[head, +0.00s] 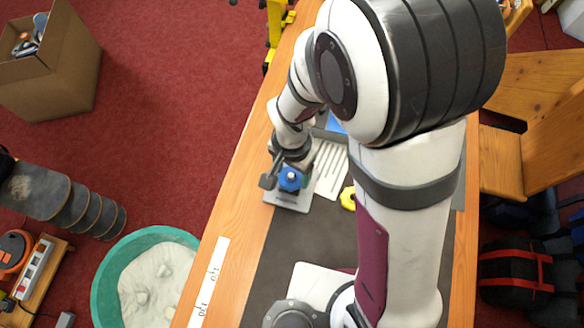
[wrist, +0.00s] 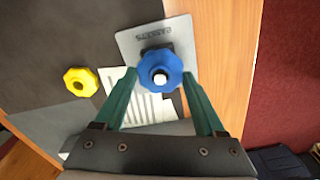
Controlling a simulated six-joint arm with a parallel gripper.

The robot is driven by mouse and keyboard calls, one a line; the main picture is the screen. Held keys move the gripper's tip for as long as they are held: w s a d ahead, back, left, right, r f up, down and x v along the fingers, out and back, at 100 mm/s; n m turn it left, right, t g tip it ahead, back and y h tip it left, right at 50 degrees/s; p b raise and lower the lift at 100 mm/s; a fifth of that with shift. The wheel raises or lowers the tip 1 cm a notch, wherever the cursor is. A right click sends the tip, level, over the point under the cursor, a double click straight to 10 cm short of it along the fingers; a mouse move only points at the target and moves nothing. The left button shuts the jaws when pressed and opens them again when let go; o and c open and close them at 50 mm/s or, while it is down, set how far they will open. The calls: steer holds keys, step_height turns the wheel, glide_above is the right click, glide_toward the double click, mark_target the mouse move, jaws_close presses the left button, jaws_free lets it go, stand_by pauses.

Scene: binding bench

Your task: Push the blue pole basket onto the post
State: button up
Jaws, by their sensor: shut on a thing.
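The blue pole basket (wrist: 161,62) is a lobed, knob-like ring with a central hole. The pale round tip of the post (wrist: 160,78) shows in that hole, so the basket sits around the post. How far down it sits cannot be told. The post stands on a grey plate (wrist: 132,42) with lettering. My gripper (wrist: 160,84) is shut on the basket, with a green finger on either side. In the head view, my gripper (head: 285,170) is over the basket (head: 290,181) and the grey plate (head: 290,201).
A yellow lobed ring (wrist: 80,82) lies apart, left of the basket in the wrist view. A striped paper sheet (head: 331,170) lies beside the plate. The dark mat (head: 280,258) has clear room. The wooden bench edge (head: 228,222) is close on the left.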

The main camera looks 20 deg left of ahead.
mark_target(292, 174)
steer(key=shift+f, duration=0.55)
stand_by(0.4)
steer(key=o, duration=1.3)
step_height(292, 174, up, 12)
steer(key=shift+f, duration=0.25)
